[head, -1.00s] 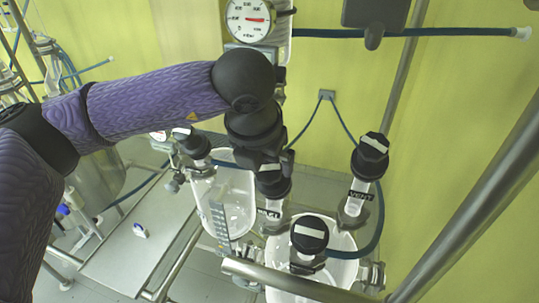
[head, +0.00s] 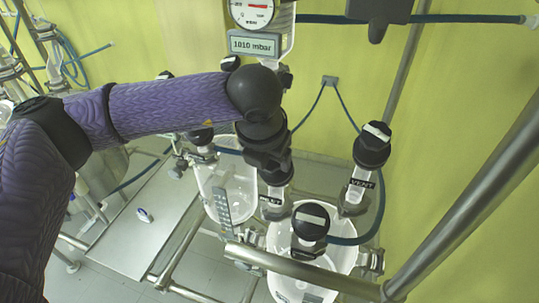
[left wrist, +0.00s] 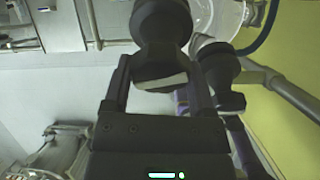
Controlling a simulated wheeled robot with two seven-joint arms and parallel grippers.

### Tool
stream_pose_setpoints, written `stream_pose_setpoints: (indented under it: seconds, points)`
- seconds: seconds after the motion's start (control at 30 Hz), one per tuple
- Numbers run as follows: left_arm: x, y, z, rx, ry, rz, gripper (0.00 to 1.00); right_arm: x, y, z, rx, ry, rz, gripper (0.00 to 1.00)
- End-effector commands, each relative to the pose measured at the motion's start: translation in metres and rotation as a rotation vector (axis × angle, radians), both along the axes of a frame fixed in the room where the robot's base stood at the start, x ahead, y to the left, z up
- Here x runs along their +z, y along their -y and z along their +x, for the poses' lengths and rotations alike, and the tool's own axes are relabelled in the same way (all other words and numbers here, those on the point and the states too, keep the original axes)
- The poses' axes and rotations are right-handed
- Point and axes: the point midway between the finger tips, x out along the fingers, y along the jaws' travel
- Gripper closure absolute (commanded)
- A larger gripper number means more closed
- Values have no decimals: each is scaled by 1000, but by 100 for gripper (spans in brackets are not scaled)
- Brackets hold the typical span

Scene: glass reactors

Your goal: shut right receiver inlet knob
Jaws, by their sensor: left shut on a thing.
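My left gripper (head: 268,155) reaches in from the left and is shut on a black knob (head: 275,176) in the middle of the head view. In the left wrist view my left gripper (left wrist: 160,82) has its fingers on either side of this black knob (left wrist: 160,35), whose white bar shows between them. A small label below the knob is partly hidden, so I cannot read it all. My right gripper is not in view.
A knob (head: 371,150) marked VENT stands to the right. Another knob (head: 199,137) is behind my arm over the left glass vessel (head: 238,185). A steel rail (head: 300,270) crosses in front, and a thick pipe (head: 475,190) rises at right. A gauge display (head: 254,44) is above.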

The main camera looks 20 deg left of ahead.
Motion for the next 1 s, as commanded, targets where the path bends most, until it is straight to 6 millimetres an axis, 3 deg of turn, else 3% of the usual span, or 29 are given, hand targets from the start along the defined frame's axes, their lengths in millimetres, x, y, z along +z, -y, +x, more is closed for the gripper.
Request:
stream_pose_setpoints:
  seconds: [0.1,0.2,0.53,0.57,0.67,0.7,0.9,1.0]
  points:
    - [-8,0,1,-97,11,54,86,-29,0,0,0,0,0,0]
    - [-6,1,1,-176,13,99,87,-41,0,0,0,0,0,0]
    - [0,0,0,-216,8,122,86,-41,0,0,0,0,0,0]
    - [0,0,0,-216,8,122,25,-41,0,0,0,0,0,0]
    - [0,0,0,-215,8,122,4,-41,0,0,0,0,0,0]
    - [0,0,0,-215,8,122,0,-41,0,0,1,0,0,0]
    - [1,0,0,-214,9,121,0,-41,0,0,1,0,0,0]
    - [11,1,-4,-213,13,120,0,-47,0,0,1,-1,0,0]
